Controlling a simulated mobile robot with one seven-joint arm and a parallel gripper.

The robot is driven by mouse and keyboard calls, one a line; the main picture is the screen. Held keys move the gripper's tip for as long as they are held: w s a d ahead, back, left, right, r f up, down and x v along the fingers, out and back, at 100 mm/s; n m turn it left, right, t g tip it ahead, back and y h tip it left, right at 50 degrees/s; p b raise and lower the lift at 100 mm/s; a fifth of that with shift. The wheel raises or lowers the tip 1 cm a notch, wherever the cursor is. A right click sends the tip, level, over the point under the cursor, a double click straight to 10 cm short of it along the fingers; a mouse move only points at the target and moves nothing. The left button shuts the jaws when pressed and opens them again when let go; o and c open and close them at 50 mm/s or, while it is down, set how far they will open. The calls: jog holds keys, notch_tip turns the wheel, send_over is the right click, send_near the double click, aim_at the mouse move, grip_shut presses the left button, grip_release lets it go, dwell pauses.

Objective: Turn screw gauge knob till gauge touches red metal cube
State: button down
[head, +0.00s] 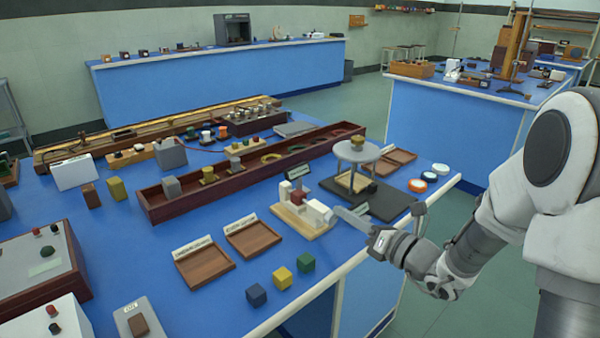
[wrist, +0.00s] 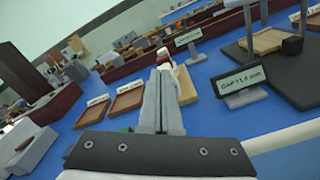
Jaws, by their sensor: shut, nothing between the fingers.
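The screw gauge stands on a pale wooden base (head: 300,220) near the bench's front edge in the head view. The small red cube (head: 297,196) sits among its pale blocks, with a white block (head: 317,213) on the side toward my gripper. My gripper (head: 342,214) is shut and empty, just right of that white block; contact cannot be told. In the wrist view my shut fingers (wrist: 162,90) cover much of the gauge; a white part (wrist: 187,84) and a little red show beside and beyond them. A sign (wrist: 241,80) reads GAP, about 11.6 mm. The knob is not clearly visible.
A black plate (head: 384,205) with a round-topped stand (head: 357,151) is right of the gauge. Two brown trays (head: 205,265) and blue, yellow and green cubes (head: 282,278) lie in front. A long dark red trough (head: 160,211) is behind. Blue bench top is clear between them.

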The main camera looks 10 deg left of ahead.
jog(key=shift+w+a, duration=0.35)
jog(key=shift+a, duration=0.1)
jog(key=shift+f, duration=0.4)
dwell(0.5)
jog(key=shift+d, duration=0.1)
jog(key=shift+w+d+f, duration=0.2)
jog(key=shift+w+d, duration=0.05)
jog(key=shift+w, duration=0.1)
jog(key=shift+w+d+f+p, duration=0.15)
jog(key=shift+w+f+p, duration=0.05)
jog(key=shift+f+p, duration=0.15)
jog(key=shift+f, duration=0.1)
dwell(0.4)
jog(key=shift+w, duration=0.1)
jog(key=shift+w+d+r+p, duration=0.2)
jog(key=shift+r+p, duration=0.05)
jog(key=shift+p, duration=0.15)
jog(key=p+v, duration=0.1)
jog(key=v, duration=0.5)
